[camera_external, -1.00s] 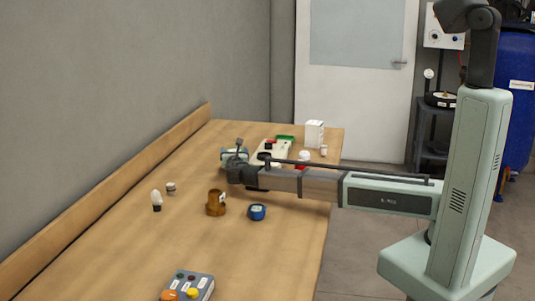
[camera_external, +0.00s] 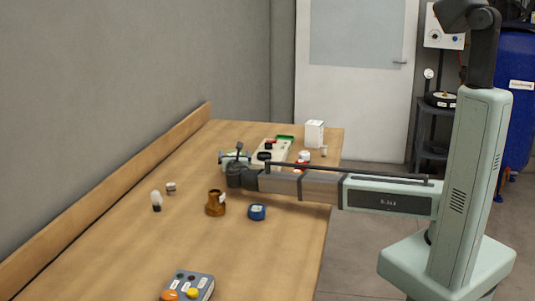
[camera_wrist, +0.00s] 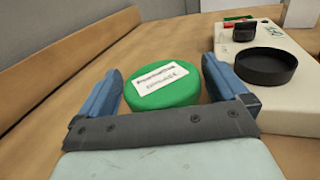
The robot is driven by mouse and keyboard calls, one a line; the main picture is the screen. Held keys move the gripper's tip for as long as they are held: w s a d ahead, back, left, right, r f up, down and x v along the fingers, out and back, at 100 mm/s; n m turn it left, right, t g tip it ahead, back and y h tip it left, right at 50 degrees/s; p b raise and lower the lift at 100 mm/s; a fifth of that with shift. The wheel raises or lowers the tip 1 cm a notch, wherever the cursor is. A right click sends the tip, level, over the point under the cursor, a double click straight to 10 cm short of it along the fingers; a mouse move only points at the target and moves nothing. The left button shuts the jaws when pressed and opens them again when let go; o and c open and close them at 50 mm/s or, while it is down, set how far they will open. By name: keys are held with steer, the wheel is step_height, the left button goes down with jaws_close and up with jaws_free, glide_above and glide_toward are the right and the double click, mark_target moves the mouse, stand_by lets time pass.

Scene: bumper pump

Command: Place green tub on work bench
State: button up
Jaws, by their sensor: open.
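The green tub (camera_wrist: 162,84), with a white printed label on its lid, is on the wooden work bench (camera_external: 130,245) in the wrist view. My gripper (camera_wrist: 170,85) is open, with one blue finger on each side of the tub. The tub's lower part is hidden, and I cannot tell whether the fingers touch it. In the external view my gripper (camera_external: 235,160) is low over the far part of the bench, and the tub cannot be made out there.
A cream device (camera_wrist: 290,108) with a black round cup (camera_wrist: 265,66) stands close to the right finger. A white box (camera_external: 314,133) is behind. A brown pot (camera_external: 215,204), blue tin (camera_external: 257,212), bulb (camera_external: 156,200) and button box (camera_external: 188,287) stand nearer. The front bench is mostly clear.

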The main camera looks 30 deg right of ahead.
steer(key=shift+s+r, duration=0.1)
steer(key=shift+r, duration=0.05)
steer(key=v, duration=0.7)
steer(key=shift+s+a, duration=0.1)
steer(key=shift+s, duration=0.05)
